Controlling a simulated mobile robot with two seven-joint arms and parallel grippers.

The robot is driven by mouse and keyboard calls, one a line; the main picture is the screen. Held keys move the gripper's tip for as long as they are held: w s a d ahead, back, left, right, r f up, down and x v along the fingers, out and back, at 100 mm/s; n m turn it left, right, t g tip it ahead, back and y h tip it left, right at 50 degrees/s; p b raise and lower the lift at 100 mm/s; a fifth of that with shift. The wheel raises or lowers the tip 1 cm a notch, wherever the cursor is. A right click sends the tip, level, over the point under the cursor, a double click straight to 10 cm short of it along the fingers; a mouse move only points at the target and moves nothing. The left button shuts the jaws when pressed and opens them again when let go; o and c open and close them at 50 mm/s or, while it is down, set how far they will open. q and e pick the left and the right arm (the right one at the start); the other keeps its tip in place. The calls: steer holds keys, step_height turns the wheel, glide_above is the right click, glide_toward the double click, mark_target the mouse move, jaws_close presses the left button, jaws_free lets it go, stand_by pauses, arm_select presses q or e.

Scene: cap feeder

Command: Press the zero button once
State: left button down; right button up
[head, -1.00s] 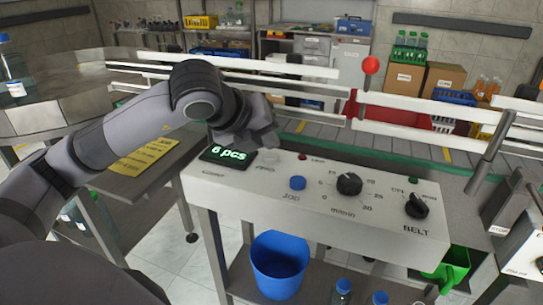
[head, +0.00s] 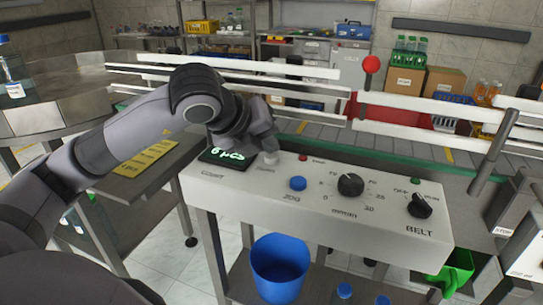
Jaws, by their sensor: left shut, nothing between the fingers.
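The control panel (head: 330,222) shows a counter display (head: 224,155) that reads "6 pcs". The small pale zero button (head: 270,158) sits just right of the display; its label is too blurred to read. My left gripper (head: 268,146) is shut and empty, with its tips directly over the button. I cannot tell whether they touch it. My right gripper is not in view.
The panel also carries a blue JOG button (head: 298,183), a black speed knob (head: 350,185) and a black belt switch (head: 420,205). White guard rails (head: 240,87) run along the conveyor behind. A blue bucket (head: 279,270) stands below.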

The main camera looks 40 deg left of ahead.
mark_target(267, 158)
arm_select(q)
steer(key=shift+f+b, duration=0.3)
steer(key=shift+b, duration=0.05)
stand_by(0.6)
steer(key=shift+r+p, duration=0.5)
steer(key=shift+r, duration=0.35)
steer(key=shift+r+p, duration=1.7)
steer(key=shift+r, duration=0.85)
steer(key=shift+s+f, duration=0.1)
steer(key=shift+s, duration=0.05)
